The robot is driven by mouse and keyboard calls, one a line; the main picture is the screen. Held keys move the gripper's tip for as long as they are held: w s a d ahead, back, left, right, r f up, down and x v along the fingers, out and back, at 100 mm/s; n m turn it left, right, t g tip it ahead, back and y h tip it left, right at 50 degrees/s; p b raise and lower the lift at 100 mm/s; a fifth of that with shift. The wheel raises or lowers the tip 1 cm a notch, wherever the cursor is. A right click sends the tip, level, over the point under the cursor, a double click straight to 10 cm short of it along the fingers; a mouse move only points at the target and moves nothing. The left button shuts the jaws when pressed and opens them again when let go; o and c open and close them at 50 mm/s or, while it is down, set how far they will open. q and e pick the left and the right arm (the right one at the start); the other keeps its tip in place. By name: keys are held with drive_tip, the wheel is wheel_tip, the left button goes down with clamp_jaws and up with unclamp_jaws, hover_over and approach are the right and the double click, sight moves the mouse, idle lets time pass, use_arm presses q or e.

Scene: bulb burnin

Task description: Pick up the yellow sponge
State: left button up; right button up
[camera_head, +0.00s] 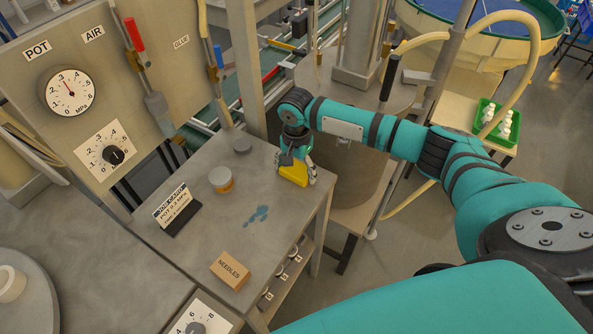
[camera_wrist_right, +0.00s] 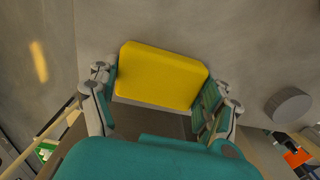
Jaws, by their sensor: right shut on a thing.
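The yellow sponge (camera_head: 293,174) is at the right rear edge of the grey metal table (camera_head: 205,215). My right gripper (camera_head: 299,163) reaches down onto it from above and is shut on it. I cannot tell whether the sponge touches the table. My left gripper is not in view.
On the table are a small amber jar (camera_head: 221,181), a sign (camera_head: 176,207), a NEEDLES box (camera_head: 230,270), a grey knob-like disc (camera_head: 242,146) and a blue-green stain (camera_head: 256,215). A panel with gauges (camera_head: 92,90) stands at left. A green tray (camera_head: 497,124) is at right.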

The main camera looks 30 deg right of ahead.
sight(300, 170)
drive_tip(key=shift+r, duration=0.15)
drive_tip(key=shift+r, duration=0.2)
drive_tip(key=r, duration=0.1)
drive_tip(key=s+r+b, duration=0.1)
drive_tip(key=shift+d+r, duration=0.2)
drive_tip(key=shift+r, duration=0.15)
drive_tip(key=s+d+b, duration=0.1)
drive_tip(key=s+d, duration=0.1)
drive_tip(key=s, duration=0.5)
drive_tip(key=s+d+r+b, duration=0.1)
drive_tip(key=s+d, duration=0.1)
drive_tip(key=s, duration=0.5)
drive_tip(key=shift+s+d+r, duration=0.15)
drive_tip(key=shift+r, duration=0.15)
